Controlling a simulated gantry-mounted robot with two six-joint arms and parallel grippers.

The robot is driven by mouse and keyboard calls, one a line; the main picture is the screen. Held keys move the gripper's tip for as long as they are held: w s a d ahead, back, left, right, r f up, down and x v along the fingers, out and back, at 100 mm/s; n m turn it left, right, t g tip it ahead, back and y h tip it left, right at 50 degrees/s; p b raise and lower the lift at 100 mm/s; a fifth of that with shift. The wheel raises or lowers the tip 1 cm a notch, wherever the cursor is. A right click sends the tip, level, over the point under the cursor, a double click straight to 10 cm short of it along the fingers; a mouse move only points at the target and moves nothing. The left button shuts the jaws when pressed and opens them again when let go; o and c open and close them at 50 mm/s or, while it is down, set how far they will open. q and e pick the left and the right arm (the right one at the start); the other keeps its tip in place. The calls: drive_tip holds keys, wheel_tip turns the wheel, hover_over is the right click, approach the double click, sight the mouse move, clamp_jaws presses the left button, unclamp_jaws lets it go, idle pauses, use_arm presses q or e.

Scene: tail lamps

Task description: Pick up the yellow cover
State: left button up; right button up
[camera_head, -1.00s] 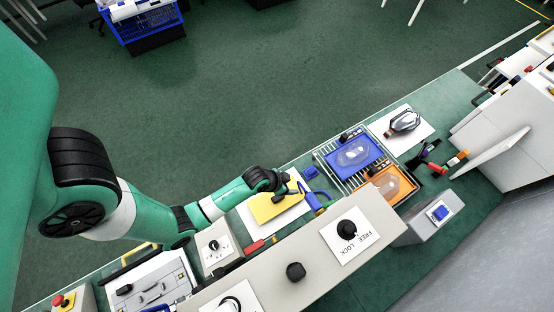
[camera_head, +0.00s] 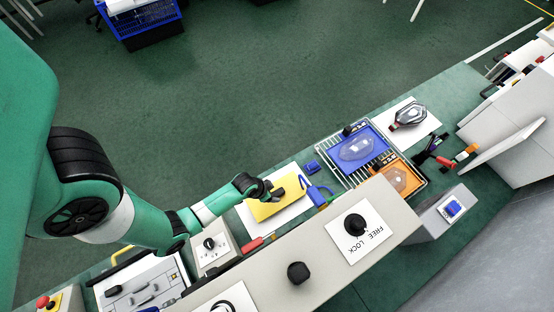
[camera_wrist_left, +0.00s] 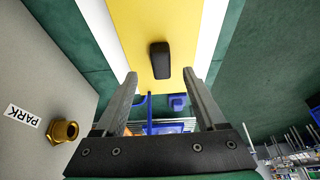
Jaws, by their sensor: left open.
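The yellow cover (camera_head: 287,194) lies on a white sheet on the green bench in the head view. A black knob stands on it. My left gripper (camera_head: 268,190) is at the left part of the cover, close to the knob. In the left wrist view the yellow cover (camera_wrist_left: 138,30) fills the top middle, with its black knob (camera_wrist_left: 160,60) upright between and just beyond the open fingertips of my left gripper (camera_wrist_left: 161,82). The fingers are apart and hold nothing. My right gripper is not in view.
A blue-handled tool (camera_head: 318,194) lies right of the cover. A wire rack (camera_head: 328,160) with blue and orange trays stands farther right. A grey console (camera_head: 330,255) runs along the front. A red-handled tool (camera_head: 253,244) lies near the cover's front left.

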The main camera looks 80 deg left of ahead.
sight(277, 193)
use_arm(q)
drive_tip(key=b+x, duration=0.1)
drive_tip(key=x, duration=0.3)
drive_tip(key=shift+w+a+f+b, duration=0.2)
drive_tip(key=shift+w+f+b, duration=0.05)
drive_tip(key=shift+b, duration=0.1)
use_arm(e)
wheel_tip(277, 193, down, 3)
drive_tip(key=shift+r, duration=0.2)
use_arm(q)
clamp_jaws()
